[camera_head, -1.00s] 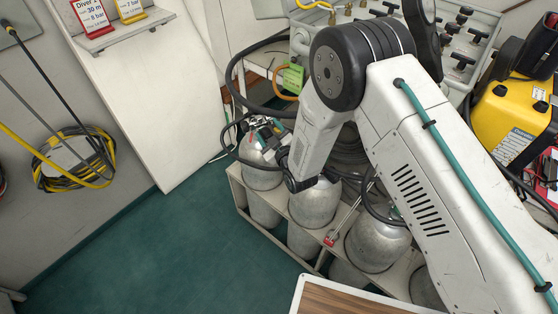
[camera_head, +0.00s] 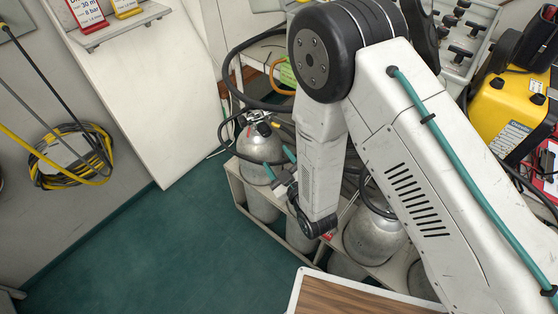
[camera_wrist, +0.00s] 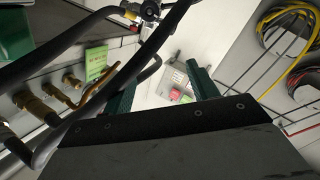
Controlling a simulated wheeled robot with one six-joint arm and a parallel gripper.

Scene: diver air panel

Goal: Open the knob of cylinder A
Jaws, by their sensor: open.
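The leftmost silver cylinder (camera_head: 252,142) stands in the rack, with a valve (camera_head: 262,123) and hoses on top. I cannot read a letter on it, so I cannot tell for sure that it is cylinder A. My gripper (camera_head: 278,161) is open and empty in front of this cylinder, below its valve in the picture. In the wrist view the two teal fingers of my gripper (camera_wrist: 161,80) are spread with nothing between them. A valve with a hose (camera_wrist: 150,10) shows at the top edge there, beyond the fingers. My arm hides much of the middle cylinder.
Another silver cylinder (camera_head: 372,238) stands right of my forearm. The white rack (camera_head: 238,185) holds the cylinders. Black hoses (camera_head: 228,75) loop behind the valve. A wooden-topped surface (camera_head: 350,296) is at the bottom. The green floor (camera_head: 150,245) at left is clear.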

